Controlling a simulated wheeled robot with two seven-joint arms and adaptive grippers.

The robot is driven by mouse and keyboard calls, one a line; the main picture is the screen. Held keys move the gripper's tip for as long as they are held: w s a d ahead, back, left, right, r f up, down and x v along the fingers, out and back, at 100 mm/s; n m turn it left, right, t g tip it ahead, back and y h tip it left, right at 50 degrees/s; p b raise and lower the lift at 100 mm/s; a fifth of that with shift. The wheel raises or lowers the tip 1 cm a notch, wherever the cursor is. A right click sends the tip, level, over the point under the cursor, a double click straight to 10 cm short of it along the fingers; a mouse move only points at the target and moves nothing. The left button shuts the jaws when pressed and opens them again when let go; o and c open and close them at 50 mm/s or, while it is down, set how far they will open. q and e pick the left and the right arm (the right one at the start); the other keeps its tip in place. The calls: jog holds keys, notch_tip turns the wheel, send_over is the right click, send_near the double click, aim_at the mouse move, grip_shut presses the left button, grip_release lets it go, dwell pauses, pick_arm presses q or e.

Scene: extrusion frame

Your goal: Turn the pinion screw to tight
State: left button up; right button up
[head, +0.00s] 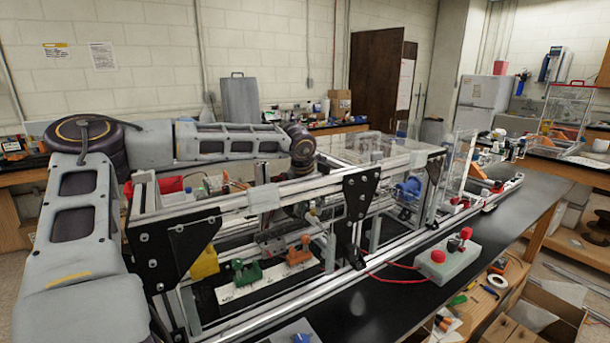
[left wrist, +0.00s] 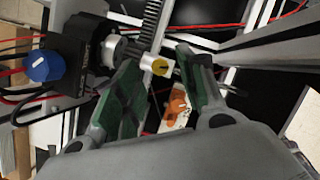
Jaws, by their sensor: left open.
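In the left wrist view a short pale cylinder with a yellow end face (left wrist: 158,66) sits beside a black toothed rack (left wrist: 150,22); it appears to be the pinion screw. My left gripper (left wrist: 160,82) is open, its green-padded fingers on either side of the yellow end. I cannot tell whether either finger touches it. My right gripper is not in view.
Extrusion bars and black plates (head: 355,205) crowd around my left arm. Inside the frame are green (head: 247,273) and orange (head: 299,251) parts on a white strip. A grey control box with red buttons (head: 448,258) stands on the black bench to the right.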

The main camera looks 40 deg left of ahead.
pick_arm(q)
jog(key=v, duration=1.1)
jog(key=shift+r, duration=0.35)
jog(key=shift+r, duration=0.15)
dwell(0.4)
notch_tip(320, 180, up, 9)
jog(key=p, duration=0.8)
jog(key=shift+p, duration=0.4)
jog(key=shift+s+r+p, duration=0.1)
jog(key=shift+r+p, duration=0.35)
jog(key=shift+p, duration=0.05)
